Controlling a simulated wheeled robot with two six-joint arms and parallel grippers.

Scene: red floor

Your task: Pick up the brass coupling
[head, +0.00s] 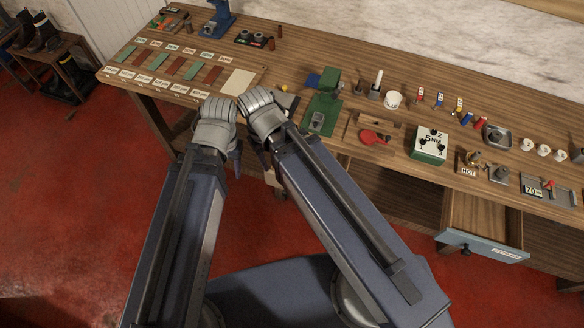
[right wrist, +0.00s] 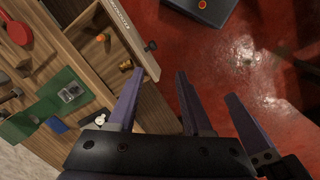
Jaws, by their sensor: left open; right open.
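A small brass-coloured piece (right wrist: 125,66), which looks like the brass coupling, lies in an open drawer (right wrist: 140,62) in the right wrist view. My right gripper (right wrist: 160,72) is open and empty, its left finger overlapping the drawer's edge in the picture; the piece is left of that fingertip and apart from it. In the head view my arms hide most of this drawer, and the piece does not show. My left gripper (head: 238,160) hangs at the bench's front edge, open, with no object visible in it.
An orange piece (right wrist: 101,38) lies in the same drawer. A green press (head: 322,112), a red paddle (head: 375,137) and a white-topped box (head: 429,145) stand on the bench. Another open drawer (head: 482,243) juts out at the right. Red floor is clear in front.

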